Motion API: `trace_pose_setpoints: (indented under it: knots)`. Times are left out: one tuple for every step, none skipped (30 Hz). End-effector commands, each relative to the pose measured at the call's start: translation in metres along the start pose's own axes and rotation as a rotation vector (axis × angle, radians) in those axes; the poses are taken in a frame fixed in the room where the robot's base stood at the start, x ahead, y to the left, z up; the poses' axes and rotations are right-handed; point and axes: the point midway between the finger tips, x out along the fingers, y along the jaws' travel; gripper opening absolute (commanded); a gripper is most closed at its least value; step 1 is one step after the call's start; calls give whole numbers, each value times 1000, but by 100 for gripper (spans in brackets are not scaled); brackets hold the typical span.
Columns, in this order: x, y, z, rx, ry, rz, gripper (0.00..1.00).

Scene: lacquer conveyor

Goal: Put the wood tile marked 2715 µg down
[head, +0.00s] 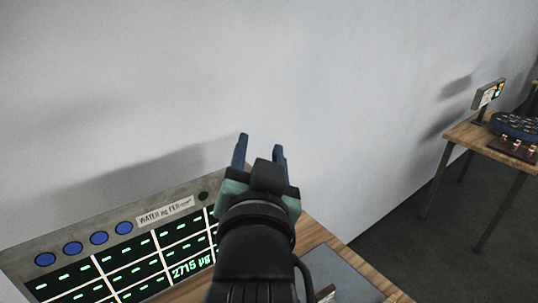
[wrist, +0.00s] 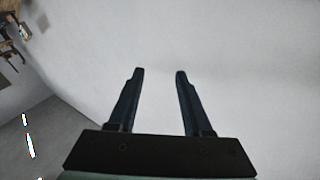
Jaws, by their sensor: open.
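My gripper (head: 259,150) is open, its two blue fingers raised in front of the pale wall. In the wrist view my gripper (wrist: 160,72) shows nothing between its fingers. No wood tile marked 2715 µg can be made out in either view. The reading "2715 µg" shows in green on one cell of a display panel (head: 137,268) at the lower left. A small brown and white edge of something (head: 326,292) shows beside my arm at the bottom; I cannot tell what it is. My arm hides part of the panel and table.
A wooden table (head: 318,240) with a grey mat (head: 345,279) lies below my arm. Blue round buttons (head: 98,238) line the panel's top. Another table (head: 470,134) at the right bears a dark blue round object (head: 518,126) and a small device (head: 489,94). Dark floor lies between.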

Motion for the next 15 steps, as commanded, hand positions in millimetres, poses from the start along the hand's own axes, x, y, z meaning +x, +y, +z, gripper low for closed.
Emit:
trace_pose_setpoints:
  knots:
    - [-13,-14,-50,-59,153,-46,50]
    - [-23,-22,-75,-96,236,-69,50]
    - [-37,-31,-106,-141,341,-93,50]
    - [-49,-38,-126,-172,415,-107,50]
    - [-60,-44,-144,-201,483,-118,50]
    - [-76,-50,-165,-236,565,-129,50]
    - [-87,-54,-177,-258,619,-134,50]
    - [-96,-58,-188,-279,666,-138,50]
    - [-108,-62,-199,-300,719,-141,50]
    - [-115,-64,-206,-312,749,-142,50]
    - [-120,-66,-210,-323,774,-142,50]
    - [-126,-67,-215,-333,798,-143,50]
    - [-129,-68,-218,-337,811,-143,50]
    - [-130,-69,-219,-341,818,-143,50]
    - [-131,-69,-220,-343,823,-143,50]
